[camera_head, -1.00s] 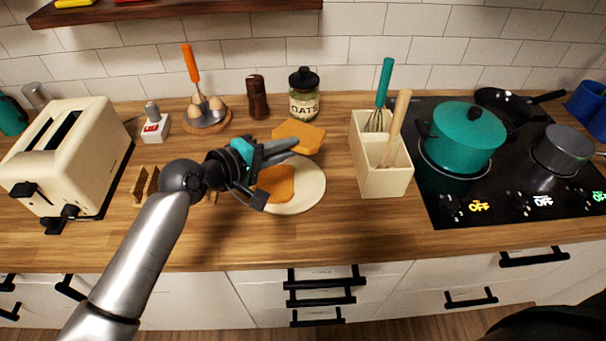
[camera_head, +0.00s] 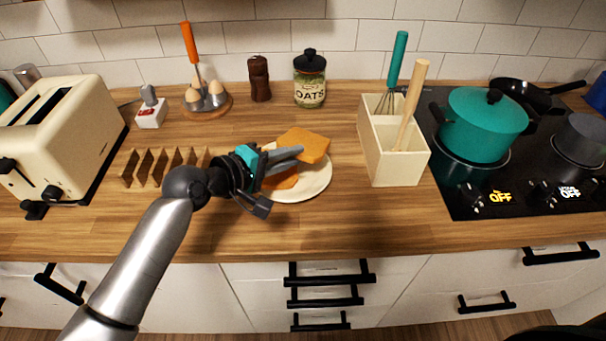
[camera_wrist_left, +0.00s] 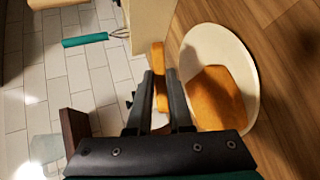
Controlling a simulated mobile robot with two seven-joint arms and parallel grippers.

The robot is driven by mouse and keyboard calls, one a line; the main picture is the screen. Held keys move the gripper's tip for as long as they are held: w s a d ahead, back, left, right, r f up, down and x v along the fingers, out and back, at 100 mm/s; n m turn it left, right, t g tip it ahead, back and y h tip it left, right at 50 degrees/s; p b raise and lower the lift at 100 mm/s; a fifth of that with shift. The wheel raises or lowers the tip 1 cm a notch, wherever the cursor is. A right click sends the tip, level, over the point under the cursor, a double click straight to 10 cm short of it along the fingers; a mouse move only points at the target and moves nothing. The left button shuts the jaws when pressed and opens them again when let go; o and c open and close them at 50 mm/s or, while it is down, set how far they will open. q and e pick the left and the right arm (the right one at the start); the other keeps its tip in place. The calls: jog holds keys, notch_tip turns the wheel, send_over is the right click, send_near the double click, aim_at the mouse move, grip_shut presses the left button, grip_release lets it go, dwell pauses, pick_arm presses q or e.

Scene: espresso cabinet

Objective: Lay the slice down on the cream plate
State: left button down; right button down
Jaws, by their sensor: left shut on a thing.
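My left gripper (camera_head: 295,153) is shut on a golden-brown slice (camera_head: 306,144) and holds it above the back of the cream plate (camera_head: 318,184). In the left wrist view the held slice (camera_wrist_left: 158,62) shows edge-on between the fingers. The cream plate (camera_wrist_left: 205,45) lies flat on the counter. A second slice (camera_head: 283,181) lies on it, partly hidden behind my gripper; it also shows in the left wrist view (camera_wrist_left: 217,95). My right gripper is not in view.
A wooden rack (camera_head: 150,167) stands left of the plate, partly behind my arm. A cream utensil holder (camera_head: 395,160) stands to the right. An oats jar (camera_head: 309,82) and a pepper mill (camera_head: 259,78) stand behind. The counter in front of the plate is clear.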

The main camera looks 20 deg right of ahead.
pick_arm(q)
notch_tip(320, 180, down, 2)
jog(key=shift+b, duration=0.4)
jog(key=c, duration=1)
grip_release()
jog(key=shift+s+a+r+p, duration=0.15)
jog(key=shift+a+r+p, duration=0.05)
jog(key=shift+a+p, duration=0.15)
jog(key=p+v, duration=0.4)
jog(key=v, duration=0.3)
jog(key=shift+s, duration=0.1)
